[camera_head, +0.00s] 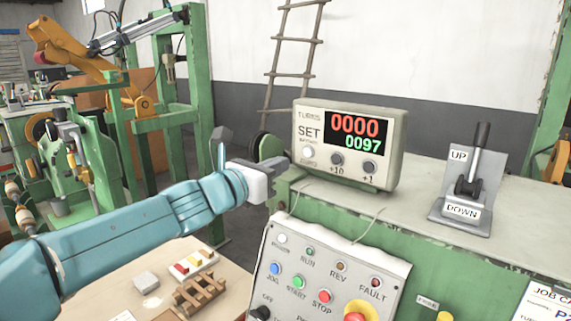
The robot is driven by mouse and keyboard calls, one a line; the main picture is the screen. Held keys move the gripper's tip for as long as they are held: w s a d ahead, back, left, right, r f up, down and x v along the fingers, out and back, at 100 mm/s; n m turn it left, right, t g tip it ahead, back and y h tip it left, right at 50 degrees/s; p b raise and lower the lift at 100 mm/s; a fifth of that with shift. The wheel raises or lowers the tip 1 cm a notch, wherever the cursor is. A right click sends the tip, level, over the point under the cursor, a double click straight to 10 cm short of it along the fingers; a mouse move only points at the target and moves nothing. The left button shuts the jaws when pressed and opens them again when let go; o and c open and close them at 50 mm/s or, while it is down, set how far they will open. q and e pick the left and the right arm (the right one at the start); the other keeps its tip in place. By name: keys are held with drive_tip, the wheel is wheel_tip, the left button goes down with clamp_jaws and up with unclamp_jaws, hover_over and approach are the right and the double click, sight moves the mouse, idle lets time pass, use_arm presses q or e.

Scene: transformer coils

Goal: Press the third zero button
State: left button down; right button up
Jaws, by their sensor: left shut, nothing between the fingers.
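The counter box (391,128) stands on the green bench at centre, with "TURNS" and "SET" on its face. Its display (355,132) reads 0000 in red above 0097 in green. Below are a white button (308,152) with a label too small to read, a dark button (337,159) marked +10 and a dark button (369,166) marked +1. My left gripper (281,165) is shut and empty, just left of the box and near the white button's height. I cannot tell whether it touches the box. My right gripper is out of view.
A control panel (331,262) with several coloured buttons and lamps sits in front, below the box. An UP/DOWN lever (472,180) stands on the bench at right. A wooden table (120,297) with small blocks lies lower left. Bare bench top lies between box and lever.

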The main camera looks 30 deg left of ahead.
use_arm(q)
drive_tip(key=s, duration=0.5)
drive_tip(key=shift+a, duration=0.4)
drive_tip(key=shift+s+d, duration=0.1)
drive_tip(key=shift+s, duration=0.05)
